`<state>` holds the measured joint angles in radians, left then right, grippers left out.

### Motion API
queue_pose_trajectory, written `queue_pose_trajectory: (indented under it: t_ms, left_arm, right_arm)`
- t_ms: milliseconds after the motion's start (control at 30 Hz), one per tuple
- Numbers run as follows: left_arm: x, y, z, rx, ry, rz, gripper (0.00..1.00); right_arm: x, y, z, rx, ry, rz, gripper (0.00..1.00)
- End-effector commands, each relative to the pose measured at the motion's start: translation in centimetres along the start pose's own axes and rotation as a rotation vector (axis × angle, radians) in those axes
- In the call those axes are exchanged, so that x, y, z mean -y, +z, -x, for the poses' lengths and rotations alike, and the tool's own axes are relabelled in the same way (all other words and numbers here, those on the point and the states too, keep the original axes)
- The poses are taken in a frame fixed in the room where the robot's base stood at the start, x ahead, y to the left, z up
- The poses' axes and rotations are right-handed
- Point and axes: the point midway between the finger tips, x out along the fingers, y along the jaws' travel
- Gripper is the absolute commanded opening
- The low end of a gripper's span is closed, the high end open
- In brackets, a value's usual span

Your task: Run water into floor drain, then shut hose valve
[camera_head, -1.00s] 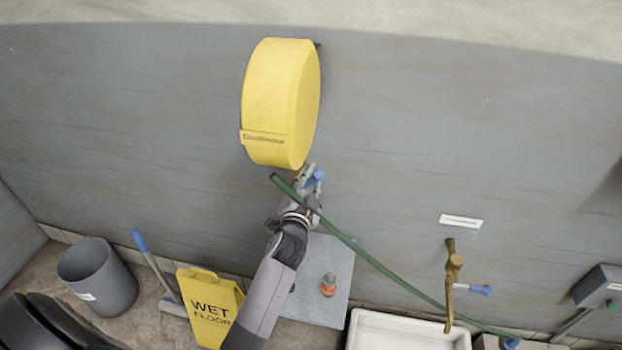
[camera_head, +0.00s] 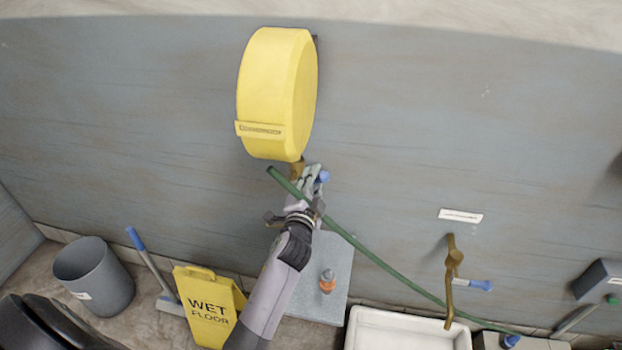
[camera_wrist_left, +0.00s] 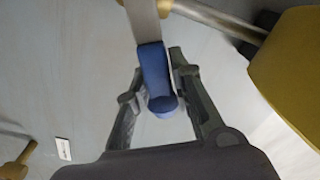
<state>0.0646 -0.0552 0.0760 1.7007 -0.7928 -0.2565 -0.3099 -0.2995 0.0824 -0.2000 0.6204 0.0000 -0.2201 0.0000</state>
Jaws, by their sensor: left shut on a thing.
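A yellow round hose reel (camera_head: 275,90) is mounted on the grey wall. A brass fitting (camera_head: 297,167) with a blue-handled valve lever (camera_head: 324,177) sits just below it. My left gripper (camera_head: 312,178) is at this lever. In the left wrist view, the gripper's fingers (camera_wrist_left: 160,95) are on both sides of the blue handle (camera_wrist_left: 154,75) and shut on it. A green hose (camera_head: 385,265) runs from beside the gripper down to the lower right. I cannot make out a floor drain or any running water. My right gripper is not in view.
A white basin (camera_head: 400,330) stands below a brass tap (camera_head: 453,262) with a blue handle (camera_head: 480,285). A yellow wet-floor sign (camera_head: 207,305), a grey bin (camera_head: 95,275) and a blue-handled tool (camera_head: 150,262) stand at lower left.

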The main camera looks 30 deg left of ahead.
Motion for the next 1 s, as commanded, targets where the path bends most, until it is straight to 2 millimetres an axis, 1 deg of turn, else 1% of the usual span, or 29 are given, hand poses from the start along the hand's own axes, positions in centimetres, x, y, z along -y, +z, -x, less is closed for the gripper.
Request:
queue_pose_trajectory:
  t_ms: [33,100,500,700,1000]
  left_arm:
    - [-0.2,-0.1,-0.1,-0.006,-0.008,-0.048,0.0]
    - [-0.6,0.0,-0.1,-0.006,-0.009,-0.111,0.0]
    - [-2.7,0.4,-0.1,-0.007,-0.012,-0.42,0.0]
    - [-3.2,0.6,-0.1,-0.007,-0.012,-0.511,0.0]
    - [-3.6,0.8,-0.1,-0.006,-0.009,-0.565,0.0]
  right_arm:
    - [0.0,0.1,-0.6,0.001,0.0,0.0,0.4]
    - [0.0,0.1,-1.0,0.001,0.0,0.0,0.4]
    - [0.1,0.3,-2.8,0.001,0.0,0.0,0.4]
    - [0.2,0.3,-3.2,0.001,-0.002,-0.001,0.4]
    - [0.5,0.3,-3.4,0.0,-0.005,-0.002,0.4]
